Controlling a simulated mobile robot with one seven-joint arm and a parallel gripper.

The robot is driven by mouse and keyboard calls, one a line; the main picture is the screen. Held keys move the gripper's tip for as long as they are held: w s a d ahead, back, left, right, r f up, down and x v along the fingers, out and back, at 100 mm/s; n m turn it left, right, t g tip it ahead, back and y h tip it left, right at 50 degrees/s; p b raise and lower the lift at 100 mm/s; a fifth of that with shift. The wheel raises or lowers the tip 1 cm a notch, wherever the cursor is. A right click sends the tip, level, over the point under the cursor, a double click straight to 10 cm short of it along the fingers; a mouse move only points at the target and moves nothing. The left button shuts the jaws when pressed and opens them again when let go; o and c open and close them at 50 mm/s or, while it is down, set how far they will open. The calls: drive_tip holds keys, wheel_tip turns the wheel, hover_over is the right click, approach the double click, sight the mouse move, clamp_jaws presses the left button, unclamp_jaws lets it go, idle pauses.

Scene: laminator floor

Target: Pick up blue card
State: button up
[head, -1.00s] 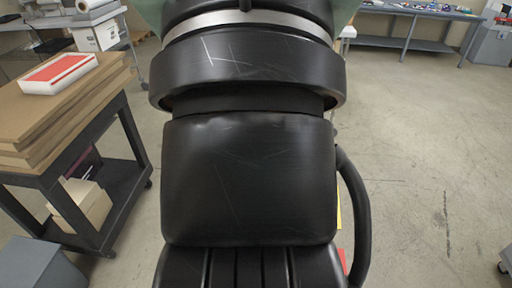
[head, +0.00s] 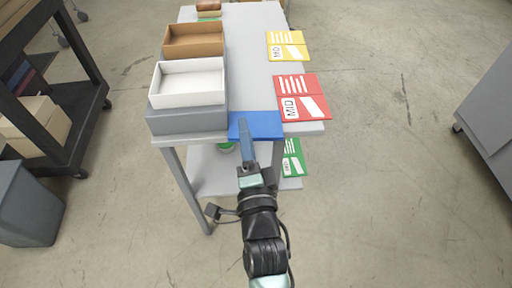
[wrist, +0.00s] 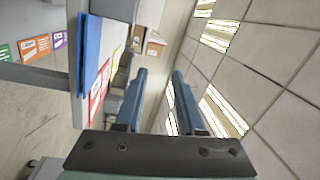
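The blue card (head: 262,124) lies flat at the near end of the grey table, its near edge at the table's edge. In the wrist view the blue card (wrist: 91,55) shows edge-on, left of both fingers. My gripper (head: 243,122) reaches over the card's left part in the head view, and its fingers hide a strip of it. In the wrist view my gripper (wrist: 162,73) has its two fingers apart with nothing between them. The card is outside the fingers, on the table side, and a gap shows between.
A red card (head: 303,98) and a yellow card (head: 288,46) lie behind, along the table's right edge. A white box (head: 188,82) on a grey one and a brown box (head: 194,40) stand left. A green card (head: 293,158) is on the lower shelf.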

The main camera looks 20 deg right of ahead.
sight(257, 136)
drive_tip(key=s+d+f+m+g+b, duration=0.1)
drive_tip(key=s+f, duration=0.1)
drive_tip(key=f, duration=0.4)
drive_tip(key=s+d+f+m+b, duration=0.1)
drive_tip(key=s+f+m, duration=0.1)
drive_tip(key=f, duration=0.3)
drive_tip(key=shift+h, duration=0.3)
drive_tip(key=shift+f+b+x, duration=0.15)
drive_tip(key=shift+b+x, duration=1.45)
drive_tip(key=shift+x, duration=0.9)
drive_tip(key=shift+f+b+x, duration=0.15)
drive_tip(key=shift+b+x, duration=1.4)
drive_tip(key=shift+x, duration=1)
drive_tip(key=shift+c, duration=0.3)
clamp_jaws()
drive_tip(key=shift+r, duration=0.15)
wheel_tip(257, 136, up, 3)
drive_tip(key=p, duration=0.3)
drive_tip(key=shift+f, duration=0.35)
